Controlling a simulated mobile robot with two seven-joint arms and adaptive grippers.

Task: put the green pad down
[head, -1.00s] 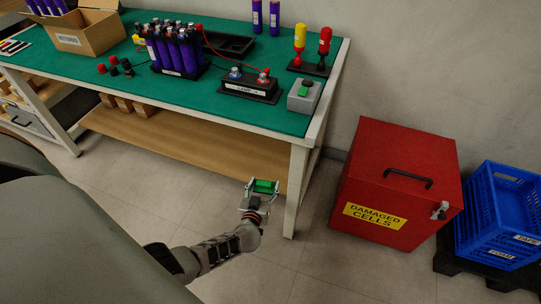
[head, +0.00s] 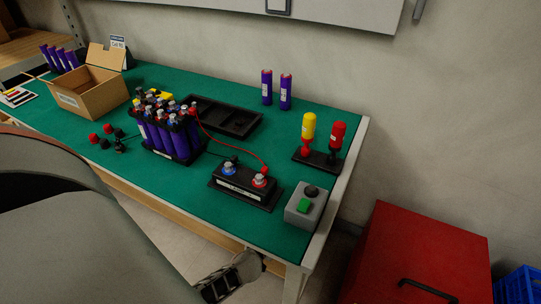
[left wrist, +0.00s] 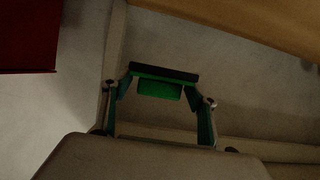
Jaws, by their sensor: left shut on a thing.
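My left gripper (left wrist: 163,78) is shut on the green pad (left wrist: 160,89) in the left wrist view. The pad shows a green block with a dark strip along its far side, held between the two fingertips. My right gripper is not in view.
The green-topped table (head: 262,222) carries a battery pack (head: 168,135), a black terminal block (head: 243,185), a grey button box (head: 307,206) and a cardboard box (head: 92,95). A red bin (head: 420,255) stands right of it. Bare green surface lies along the front edge.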

